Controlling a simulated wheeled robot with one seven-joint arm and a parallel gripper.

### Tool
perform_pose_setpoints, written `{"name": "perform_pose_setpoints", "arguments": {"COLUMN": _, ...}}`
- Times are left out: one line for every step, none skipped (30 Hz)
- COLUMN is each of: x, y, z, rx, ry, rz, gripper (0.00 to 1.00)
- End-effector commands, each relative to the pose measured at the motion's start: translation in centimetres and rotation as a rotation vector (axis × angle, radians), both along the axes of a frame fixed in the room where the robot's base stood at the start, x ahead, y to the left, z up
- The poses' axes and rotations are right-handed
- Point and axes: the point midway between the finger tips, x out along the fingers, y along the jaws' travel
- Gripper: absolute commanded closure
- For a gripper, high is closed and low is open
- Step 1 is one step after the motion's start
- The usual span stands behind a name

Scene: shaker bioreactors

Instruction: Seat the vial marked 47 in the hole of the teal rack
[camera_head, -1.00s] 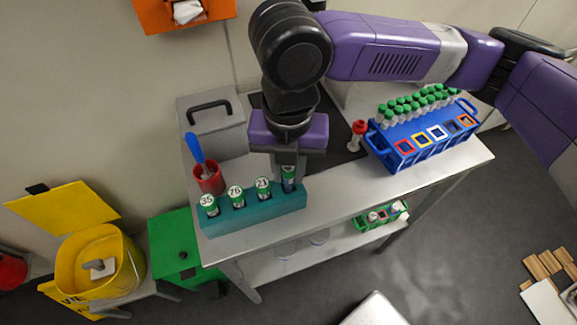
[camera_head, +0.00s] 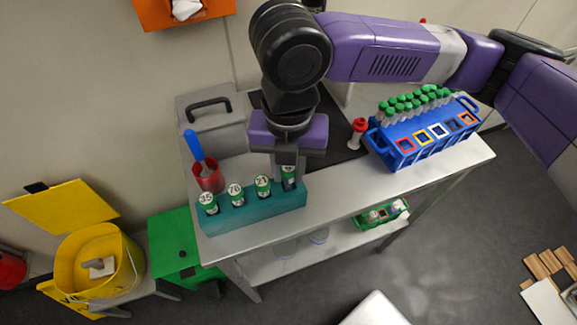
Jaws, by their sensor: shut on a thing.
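The teal rack (camera_head: 253,214) stands along the front left of the metal table. Vials marked 35 (camera_head: 208,203), 70 (camera_head: 236,194) and 21 (camera_head: 264,186) stand upright in it, with white numbered tops. A further green vial (camera_head: 289,177) is at the rack's right end, upright; its number is partly hidden under my gripper and I cannot read it. My gripper (camera_head: 288,167) points down over that end, shut on this vial's top. The vial's lower end is at the rack; I cannot tell how deep it sits.
A red cup (camera_head: 210,181) with a blue-handled tool stands behind the rack's left end. A grey case (camera_head: 213,125) stands behind. A blue rack (camera_head: 425,148) with green-capped tubes is at right, beside a red-capped vial (camera_head: 358,132). The tabletop between the racks is clear.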

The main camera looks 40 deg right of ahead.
Motion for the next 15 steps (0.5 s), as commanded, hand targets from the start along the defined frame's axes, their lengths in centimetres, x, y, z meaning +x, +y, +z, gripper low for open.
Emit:
{"name": "perform_pose_setpoints", "arguments": {"x": -0.01, "y": -0.01, "z": -0.13, "rx": 0.0, "ry": 0.0, "rz": 0.0, "gripper": 1.0}}
{"name": "perform_pose_setpoints", "arguments": {"x": -0.01, "y": -0.01, "z": -0.17, "rx": 0.0, "ry": 0.0, "rz": 0.0, "gripper": 1.0}}
{"name": "perform_pose_setpoints", "arguments": {"x": 0.0, "y": -0.01, "z": -0.23, "rx": 0.0, "ry": 0.0, "rz": 0.0, "gripper": 1.0}}
{"name": "perform_pose_setpoints", "arguments": {"x": 0.0, "y": -0.01, "z": -0.27, "rx": 0.0, "ry": 0.0, "rz": 0.0, "gripper": 1.0}}
{"name": "perform_pose_setpoints", "arguments": {"x": 0.0, "y": -0.01, "z": -0.31, "rx": 0.0, "ry": 0.0, "rz": 0.0, "gripper": 1.0}}
{"name": "perform_pose_setpoints", "arguments": {"x": 0.0, "y": -0.01, "z": -0.36, "rx": 0.0, "ry": 0.0, "rz": 0.0, "gripper": 1.0}}
{"name": "perform_pose_setpoints", "arguments": {"x": 0.0, "y": -0.01, "z": -0.4, "rx": 0.0, "ry": 0.0, "rz": 0.0, "gripper": 1.0}}
{"name": "perform_pose_setpoints", "arguments": {"x": 0.0, "y": -0.01, "z": -0.44, "rx": 0.0, "ry": 0.0, "rz": 0.0, "gripper": 1.0}}
{"name": "perform_pose_setpoints", "arguments": {"x": 0.0, "y": -0.01, "z": -0.5, "rx": 0.0, "ry": 0.0, "rz": 0.0, "gripper": 1.0}}
{"name": "perform_pose_setpoints", "arguments": {"x": 0.0, "y": -0.01, "z": -0.54, "rx": 0.0, "ry": 0.0, "rz": 0.0, "gripper": 1.0}}
{"name": "perform_pose_setpoints", "arguments": {"x": 0.0, "y": -0.01, "z": -0.58, "rx": 0.0, "ry": 0.0, "rz": 0.0, "gripper": 1.0}}
{"name": "perform_pose_setpoints", "arguments": {"x": 0.0, "y": -0.01, "z": -0.63, "rx": 0.0, "ry": 0.0, "rz": 0.0, "gripper": 1.0}}
{"name": "perform_pose_setpoints", "arguments": {"x": 0.0, "y": -0.01, "z": -0.66, "rx": 0.0, "ry": 0.0, "rz": 0.0, "gripper": 1.0}}
{"name": "perform_pose_setpoints", "arguments": {"x": 0.0, "y": -0.01, "z": -0.69, "rx": 0.0, "ry": 0.0, "rz": 0.0, "gripper": 1.0}}
{"name": "perform_pose_setpoints", "arguments": {"x": 0.0, "y": -0.01, "z": -0.71, "rx": 0.0, "ry": 0.0, "rz": 0.0, "gripper": 1.0}}
